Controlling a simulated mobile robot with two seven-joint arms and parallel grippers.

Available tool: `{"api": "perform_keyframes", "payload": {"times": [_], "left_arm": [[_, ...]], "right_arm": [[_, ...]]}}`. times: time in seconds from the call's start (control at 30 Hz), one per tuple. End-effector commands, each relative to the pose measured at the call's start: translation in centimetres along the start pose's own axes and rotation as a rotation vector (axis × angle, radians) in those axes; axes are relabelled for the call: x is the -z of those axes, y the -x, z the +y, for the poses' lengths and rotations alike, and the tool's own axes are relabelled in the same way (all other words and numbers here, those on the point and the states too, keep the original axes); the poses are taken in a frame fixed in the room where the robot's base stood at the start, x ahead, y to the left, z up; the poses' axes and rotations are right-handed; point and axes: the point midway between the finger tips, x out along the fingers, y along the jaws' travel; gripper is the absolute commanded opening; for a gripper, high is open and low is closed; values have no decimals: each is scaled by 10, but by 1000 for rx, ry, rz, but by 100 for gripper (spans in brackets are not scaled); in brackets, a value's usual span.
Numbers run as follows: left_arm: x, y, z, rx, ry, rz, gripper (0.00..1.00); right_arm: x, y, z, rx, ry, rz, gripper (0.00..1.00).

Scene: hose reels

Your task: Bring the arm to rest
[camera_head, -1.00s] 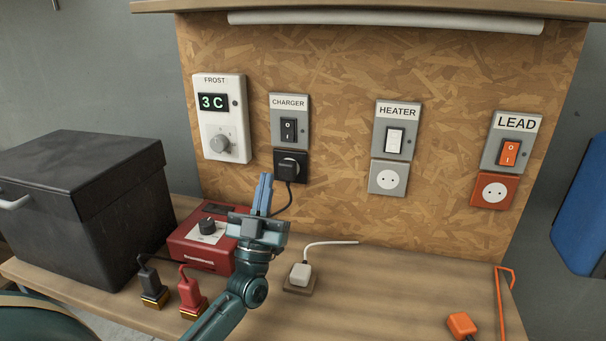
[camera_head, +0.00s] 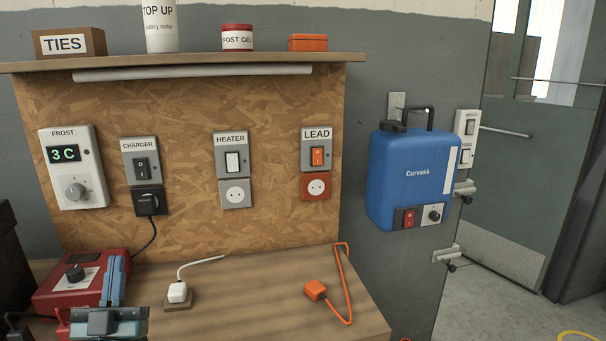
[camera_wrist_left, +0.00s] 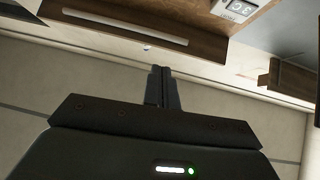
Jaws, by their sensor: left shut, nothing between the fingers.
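My left gripper (camera_head: 116,262) is at the lower left of the head view, its blue fingers together and pointing up. Nothing is between them. It overlaps the right part of the red charger box (camera_head: 60,291) in the picture; I cannot tell how far apart they are. In the left wrist view the closed dark fingers (camera_wrist_left: 162,72) stand in the middle, with free space around their tips. My right gripper is in neither view.
The bench (camera_head: 255,296) carries a white plug (camera_head: 177,293) and an orange plug (camera_head: 315,289) with its lead. Behind stands the board with switches and sockets (camera_head: 235,193), under a loaded shelf (camera_head: 200,60). A blue Corvusk unit (camera_head: 410,180) hangs right. A doorway is far right.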

Motion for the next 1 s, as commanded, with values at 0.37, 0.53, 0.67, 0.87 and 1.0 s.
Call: {"api": "perform_keyframes", "payload": {"times": [0.37,0.53,0.67,0.87,1.0], "left_arm": [[-46,191,122,-379,131,-775,0],[-31,292,147,-460,148,-1144,0],[-18,336,150,-475,143,-1316,0],[-12,356,150,-478,136,-1392,0],[-12,356,150,-478,136,-1390,0]], "right_arm": [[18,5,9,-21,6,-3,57],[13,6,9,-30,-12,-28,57],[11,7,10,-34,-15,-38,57],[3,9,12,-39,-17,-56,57],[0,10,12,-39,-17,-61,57]]}}
